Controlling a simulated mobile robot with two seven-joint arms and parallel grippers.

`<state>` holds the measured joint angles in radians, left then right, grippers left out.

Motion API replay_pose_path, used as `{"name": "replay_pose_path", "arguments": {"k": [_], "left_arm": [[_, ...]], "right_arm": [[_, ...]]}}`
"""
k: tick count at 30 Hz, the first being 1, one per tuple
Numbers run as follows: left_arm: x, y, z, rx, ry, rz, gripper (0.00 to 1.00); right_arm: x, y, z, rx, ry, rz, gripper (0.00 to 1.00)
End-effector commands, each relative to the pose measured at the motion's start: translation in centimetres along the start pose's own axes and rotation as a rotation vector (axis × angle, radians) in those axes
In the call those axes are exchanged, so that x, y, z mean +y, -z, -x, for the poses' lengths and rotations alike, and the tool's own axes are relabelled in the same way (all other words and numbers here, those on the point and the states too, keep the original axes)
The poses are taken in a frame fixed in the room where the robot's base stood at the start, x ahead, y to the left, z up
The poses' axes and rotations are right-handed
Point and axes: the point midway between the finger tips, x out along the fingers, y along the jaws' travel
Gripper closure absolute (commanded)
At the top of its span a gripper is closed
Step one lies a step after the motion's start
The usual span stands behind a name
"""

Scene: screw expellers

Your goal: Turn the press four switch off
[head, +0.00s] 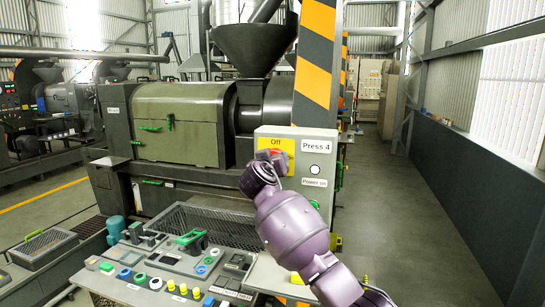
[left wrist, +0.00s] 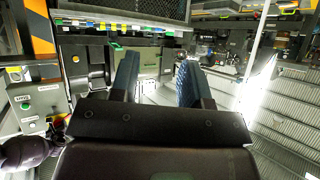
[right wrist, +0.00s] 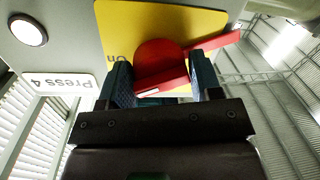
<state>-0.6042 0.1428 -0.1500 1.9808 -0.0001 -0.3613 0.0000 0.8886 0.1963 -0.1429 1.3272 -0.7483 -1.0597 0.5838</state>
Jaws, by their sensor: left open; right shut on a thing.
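The Press 4 switch box (head: 297,137) is a grey panel on the striped post, with a yellow plate (head: 289,146) marked Off. Its red switch (head: 277,153) is partly hidden by my right wrist in the head view. In the right wrist view the red switch handle (right wrist: 160,62) sits between the fingers of my right gripper (right wrist: 162,80), which is shut on it. A red bar reaches beyond the right finger, across the plate's edge. My left gripper (left wrist: 158,80) is open and empty, away from the box; it is not visible in the head view.
A white round lamp (head: 314,169) sits above the Power on label. A control desk (head: 165,275) with several buttons and levers stands below left of the box. The press with its green cover (head: 175,122) is behind. The aisle (head: 380,190) at right is clear.

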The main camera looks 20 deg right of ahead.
Motion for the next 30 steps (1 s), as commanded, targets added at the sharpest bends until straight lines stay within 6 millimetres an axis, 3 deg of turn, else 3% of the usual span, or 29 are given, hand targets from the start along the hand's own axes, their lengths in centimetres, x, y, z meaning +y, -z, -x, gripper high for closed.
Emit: {"name": "replay_pose_path", "arguments": {"k": [9,30], "left_arm": [[-0.2,0.1,1.0,-0.024,0.001,0.001,0.57],[-0.1,0.0,1.4,-0.035,0.002,0.004,0.57]], "right_arm": [[0.3,0.2,-0.1,-0.027,-0.008,0.3,0.65],[0.4,0.5,-0.1,-0.073,-0.019,0.907,0.65]]}}
